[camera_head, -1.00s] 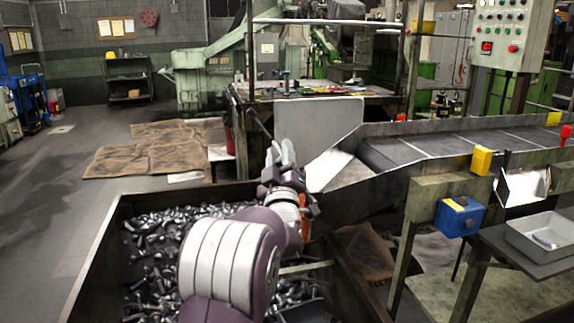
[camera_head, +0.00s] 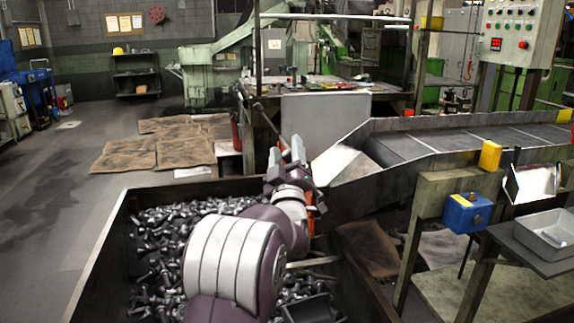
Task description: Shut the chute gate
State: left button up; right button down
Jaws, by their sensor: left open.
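A flat grey plate (camera_head: 325,122), which looks like the chute gate, stands upright behind the mouth of the sloped metal chute (camera_head: 345,165). A thin dark lever (camera_head: 262,115) with a knob at its top slants down at the plate's left. My left gripper (camera_head: 286,148) points up and away over the bin, in front of the lever's lower end and left of the chute mouth. Its fingers are apart with nothing seen between them. I cannot tell whether it touches the lever. My right gripper is out of view.
A dark bin (camera_head: 105,245) full of bolts lies below my left arm. A conveyor (camera_head: 450,142) runs right from the chute. A blue box (camera_head: 467,213), a grey tray (camera_head: 545,232) and a control panel (camera_head: 515,32) stand at the right. The floor at the left is open.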

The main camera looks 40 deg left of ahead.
pick_arm(q)
jog(key=b+v, duration=0.1)
jog(key=v, duration=1.1)
jog(key=shift+a+f, duration=0.1)
